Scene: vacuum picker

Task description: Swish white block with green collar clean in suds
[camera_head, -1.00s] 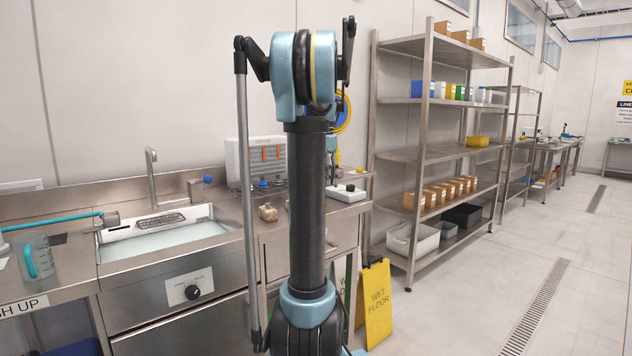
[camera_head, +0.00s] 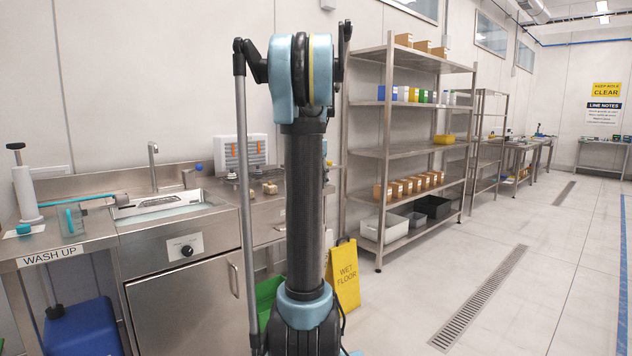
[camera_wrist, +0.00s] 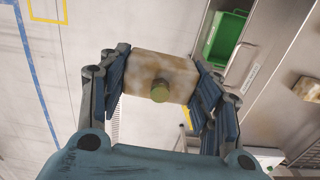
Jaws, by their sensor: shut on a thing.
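In the wrist view, my gripper (camera_wrist: 164,88) is shut on a block (camera_wrist: 160,70) held between its two blue-padded fingers. The block is off-white with brown grime, and a round olive-green knob or collar (camera_wrist: 159,91) stands out from its face. I cannot see suds on it. In the head view, the sink (camera_head: 165,212) with pale, cloudy liquid is set in the steel counter at the left. A grey slotted piece (camera_head: 158,202) lies along its back. My gripper and the held block do not show in the head view.
Small tan blocks (camera_head: 270,188) sit on the counter right of the sink. A clear jug (camera_head: 71,220) and a white pump cylinder (camera_head: 26,192) stand at the left. A yellow wet-floor sign (camera_head: 344,275) and green bin (camera_head: 268,297) are near my arm. Floor at right is clear.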

